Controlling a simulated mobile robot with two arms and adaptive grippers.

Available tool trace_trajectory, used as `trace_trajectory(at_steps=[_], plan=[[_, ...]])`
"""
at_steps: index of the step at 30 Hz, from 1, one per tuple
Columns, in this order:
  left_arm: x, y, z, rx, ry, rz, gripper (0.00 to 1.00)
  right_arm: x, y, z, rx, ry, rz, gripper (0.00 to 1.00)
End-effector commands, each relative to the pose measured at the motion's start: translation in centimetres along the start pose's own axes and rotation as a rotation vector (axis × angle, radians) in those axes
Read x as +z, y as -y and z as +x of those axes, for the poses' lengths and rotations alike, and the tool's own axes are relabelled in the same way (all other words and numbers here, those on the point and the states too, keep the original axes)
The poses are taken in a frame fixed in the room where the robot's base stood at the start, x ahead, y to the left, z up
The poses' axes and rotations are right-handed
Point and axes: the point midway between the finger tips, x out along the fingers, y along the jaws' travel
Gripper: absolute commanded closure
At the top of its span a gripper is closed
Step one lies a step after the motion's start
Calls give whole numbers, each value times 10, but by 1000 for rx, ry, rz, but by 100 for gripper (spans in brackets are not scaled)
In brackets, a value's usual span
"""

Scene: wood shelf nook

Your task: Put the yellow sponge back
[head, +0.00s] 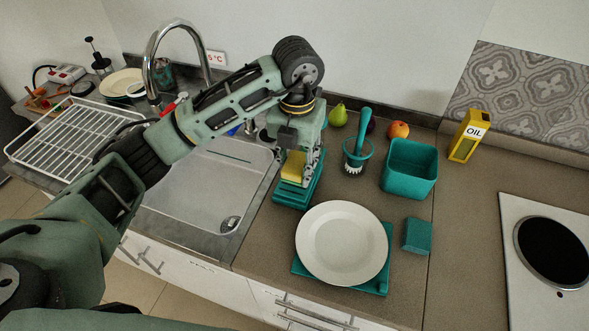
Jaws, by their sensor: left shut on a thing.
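The yellow sponge (293,168) is in the head view, right of the sink. My left gripper (297,172) points down and is shut on the sponge. The sponge is directly above a teal ribbed holder (293,196) on the counter. I cannot tell whether the sponge touches the holder. The gripper hides part of the sponge and the holder's back. My right gripper is not in view.
A white plate (342,243) lies on a teal mat in front. A teal brush (358,145), a teal bin (409,168), a teal block (417,236) and a yellow oil carton (466,136) stand to the right. The sink (205,190) is to the left.

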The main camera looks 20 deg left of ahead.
Motion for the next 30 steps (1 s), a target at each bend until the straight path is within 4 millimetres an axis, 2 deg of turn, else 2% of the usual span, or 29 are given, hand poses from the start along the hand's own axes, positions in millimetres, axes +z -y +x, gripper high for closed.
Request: trace_trajectory(at_steps=[1, 3, 6, 12, 18, 23, 24, 30], plan=[[1, -3, 1, 0, 0, -2, 83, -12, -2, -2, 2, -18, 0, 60], [1, -5, 5, 0, -1, -1, 83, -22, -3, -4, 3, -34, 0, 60], [1, -5, 18, 0, -4, 0, 83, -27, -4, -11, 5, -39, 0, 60], [1, -5, 42, 0, 0, 0, 83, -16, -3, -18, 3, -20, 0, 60], [2, -4, 44, 0, 2, 1, 83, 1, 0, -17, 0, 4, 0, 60], [2, -4, 48, 0, 1, 0, 83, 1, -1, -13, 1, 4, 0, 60], [2, -4, 48, 0, 1, 0, 61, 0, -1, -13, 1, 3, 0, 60], [2, -4, 46, 0, 1, 0, 44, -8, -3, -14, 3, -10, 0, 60]])
